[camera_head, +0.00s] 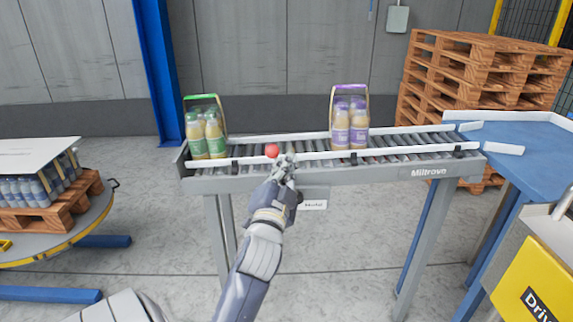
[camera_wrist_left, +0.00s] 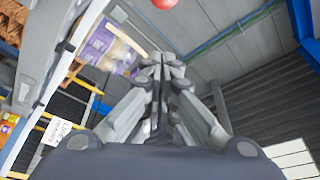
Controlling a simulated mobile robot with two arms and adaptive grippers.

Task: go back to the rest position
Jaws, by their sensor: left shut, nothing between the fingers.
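My left gripper (camera_head: 284,160) is at the front rail of the roller conveyor (camera_head: 395,168), close to a red ball-shaped knob (camera_head: 272,150). In the left wrist view its fingers (camera_wrist_left: 161,62) are together with nothing between them. The red knob (camera_wrist_left: 164,3) shows at the top edge there, just beyond the fingertips; I cannot tell whether they touch. My right gripper is not in view.
A green-labelled bottle pack (camera_head: 206,130) and a purple-labelled one (camera_head: 350,122) stand upright on the conveyor. A pallet (camera_head: 62,205) with bottles is at left. Stacked pallets (camera_head: 470,85), a blue table (camera_head: 535,150) and a yellow machine (camera_head: 530,270) are at right.

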